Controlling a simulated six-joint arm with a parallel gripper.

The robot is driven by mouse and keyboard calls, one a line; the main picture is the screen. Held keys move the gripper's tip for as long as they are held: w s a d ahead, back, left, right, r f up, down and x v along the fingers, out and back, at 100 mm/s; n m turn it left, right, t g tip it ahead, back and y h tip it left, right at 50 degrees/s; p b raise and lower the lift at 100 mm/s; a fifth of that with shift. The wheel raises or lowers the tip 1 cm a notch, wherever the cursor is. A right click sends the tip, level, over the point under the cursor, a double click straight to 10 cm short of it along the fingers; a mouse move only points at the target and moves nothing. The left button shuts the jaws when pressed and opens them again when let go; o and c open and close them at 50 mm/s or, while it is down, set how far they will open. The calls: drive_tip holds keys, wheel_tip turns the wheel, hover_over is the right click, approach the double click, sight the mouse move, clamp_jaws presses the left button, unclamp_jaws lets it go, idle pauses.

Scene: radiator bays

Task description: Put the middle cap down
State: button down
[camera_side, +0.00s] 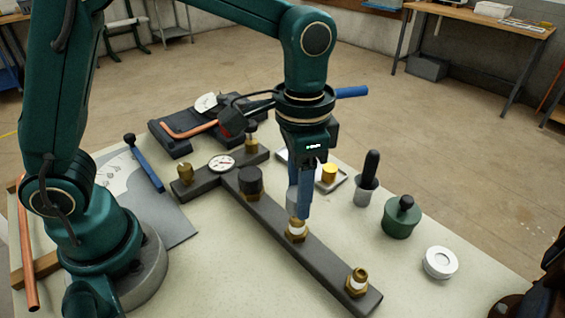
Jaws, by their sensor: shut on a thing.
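A dark grey manifold bar (325,262) runs diagonally across the table. It bears a middle brass fitting (296,232) with a white band on top, an end brass fitting (357,283), and a black round cap (249,181) further up. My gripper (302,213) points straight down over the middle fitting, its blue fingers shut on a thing. A pale grey piece (292,203) shows at the left of the fingertips, just above the fitting; I take it for the middle cap, mostly hidden by the fingers. I cannot tell whether it touches the fitting.
Right of the bar stand a grey cup (365,194) with a black handle, a green pot (398,222) and a white roll (440,263). Behind the gripper is a tray with a yellow piece (328,174). A gauge (222,163) sits on the crossbar.

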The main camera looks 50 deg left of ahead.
drive_tip(key=shift+r, duration=0.4)
drive_tip(key=a+r+n, duration=0.3)
drive_tip(key=a, duration=0.4)
drive_tip(key=a+r+n, duration=0.3)
drive_tip(key=a+r, duration=0.1)
drive_tip(key=a, duration=0.3)
drive_tip(key=m, duration=0.6)
hover_over(256, 253)
wheel_tip(256, 253, down, 13)
drive_tip(key=shift+f, duration=2)
drive_tip(key=shift+f, duration=0.1)
